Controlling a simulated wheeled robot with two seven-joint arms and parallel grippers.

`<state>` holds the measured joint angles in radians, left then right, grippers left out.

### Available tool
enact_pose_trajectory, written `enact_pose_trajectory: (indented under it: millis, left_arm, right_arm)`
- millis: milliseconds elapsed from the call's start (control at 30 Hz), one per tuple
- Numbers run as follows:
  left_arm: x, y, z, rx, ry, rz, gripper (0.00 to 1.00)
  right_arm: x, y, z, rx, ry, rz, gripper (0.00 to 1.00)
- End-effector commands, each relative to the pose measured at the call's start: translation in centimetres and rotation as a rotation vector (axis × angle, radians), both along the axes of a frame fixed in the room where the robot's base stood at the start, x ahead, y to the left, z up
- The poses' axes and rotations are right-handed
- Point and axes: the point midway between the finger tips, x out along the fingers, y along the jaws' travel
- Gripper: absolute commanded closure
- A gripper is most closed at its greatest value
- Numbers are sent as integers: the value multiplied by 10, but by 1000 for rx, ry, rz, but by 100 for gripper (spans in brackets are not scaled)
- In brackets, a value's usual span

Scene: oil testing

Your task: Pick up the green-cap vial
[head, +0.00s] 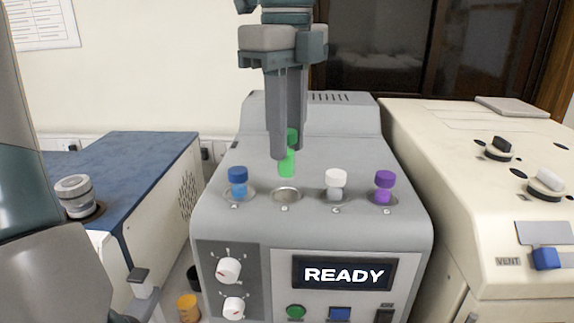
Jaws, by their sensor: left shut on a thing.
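The green-cap vial (287,164) hangs upright in my left gripper (284,150), above the machine's top. Its green cap is partly hidden behind the fingers. My left gripper comes down from the top of the head view and is shut on it. An empty round socket (286,195) lies just below the vial. A blue-cap vial (238,181), a white-cap vial (335,182) and a purple-cap vial (384,186) stand in the other sockets of the same row. My right gripper is not in view.
The grey testing machine (315,225) has a display reading READY (343,274), knobs and buttons on its front. A blue-topped machine (130,160) stands at left and a cream machine (480,170) at right. A yellow-cap item (188,305) sits low at left.

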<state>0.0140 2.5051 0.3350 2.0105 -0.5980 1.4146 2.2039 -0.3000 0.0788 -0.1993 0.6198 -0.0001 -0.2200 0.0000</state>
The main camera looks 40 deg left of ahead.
Motion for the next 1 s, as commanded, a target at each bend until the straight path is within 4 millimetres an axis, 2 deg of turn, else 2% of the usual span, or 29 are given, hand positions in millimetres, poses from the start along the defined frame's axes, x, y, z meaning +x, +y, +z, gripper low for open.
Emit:
enact_pose_trajectory:
  millis: [100, 300, 500, 700, 1000]
  left_arm:
    - [1, 0, 27, 3, -6, 2, 99]
    - [1, 0, 72, -1, -3, -1, 99]
    - [1, 0, 102, 0, 0, -1, 99]
    - [0, 0, 115, 1, 1, -1, 99]
    - [0, 0, 115, 2, 2, -1, 99]
  right_arm:
    - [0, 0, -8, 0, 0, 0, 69]
    - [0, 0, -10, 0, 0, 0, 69]
    - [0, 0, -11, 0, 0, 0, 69]
    - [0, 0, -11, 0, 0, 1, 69]
    - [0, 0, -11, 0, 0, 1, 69]
